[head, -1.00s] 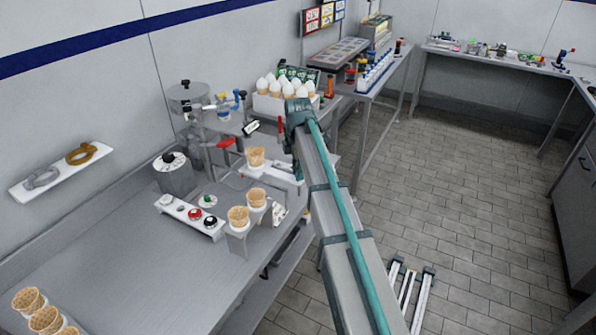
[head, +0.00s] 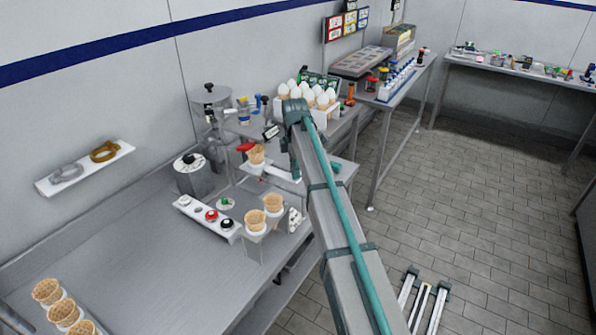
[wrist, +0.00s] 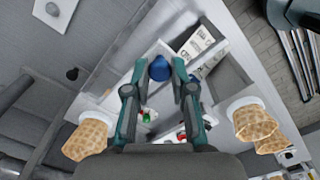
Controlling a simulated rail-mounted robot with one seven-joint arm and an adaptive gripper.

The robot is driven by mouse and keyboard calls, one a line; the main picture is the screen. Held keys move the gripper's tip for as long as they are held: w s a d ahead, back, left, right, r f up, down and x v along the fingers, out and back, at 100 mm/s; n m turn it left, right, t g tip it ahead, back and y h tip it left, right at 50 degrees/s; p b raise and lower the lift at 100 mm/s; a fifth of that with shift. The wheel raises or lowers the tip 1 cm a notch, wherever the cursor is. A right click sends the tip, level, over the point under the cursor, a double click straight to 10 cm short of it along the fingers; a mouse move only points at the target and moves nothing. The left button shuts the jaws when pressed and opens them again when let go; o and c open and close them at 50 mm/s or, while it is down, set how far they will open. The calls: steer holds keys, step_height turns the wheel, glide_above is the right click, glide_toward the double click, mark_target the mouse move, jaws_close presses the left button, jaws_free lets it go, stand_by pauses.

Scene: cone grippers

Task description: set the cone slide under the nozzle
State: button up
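The cone slide (head: 280,174) is a pale bar on the table beside the dispenser (head: 212,102), with one wafer cone (head: 257,154) in a white holder at its left end. That cone stands close to the red lever (head: 245,147); whether it is exactly under the nozzle I cannot tell. In the wrist view a blue ball knob (wrist: 160,68) shows between and just beyond the fingertips of my gripper (wrist: 159,63). The fingers are apart, with a narrow gap showing beside the knob. In the head view my arm hides most of the gripper and the slide's right end.
Two cones (head: 264,212) stand in a holder in front of the slide. A white strip with coloured knobs (head: 207,218) lies to their left. More cones (head: 62,306) are at the near left. A rack of white-topped cones (head: 308,97) stands behind. The table's middle is clear.

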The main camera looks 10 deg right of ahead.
steer(key=o, duration=0.4)
step_height(320, 180, up, 12)
steer(key=shift+r, duration=0.1)
stand_by(0.5)
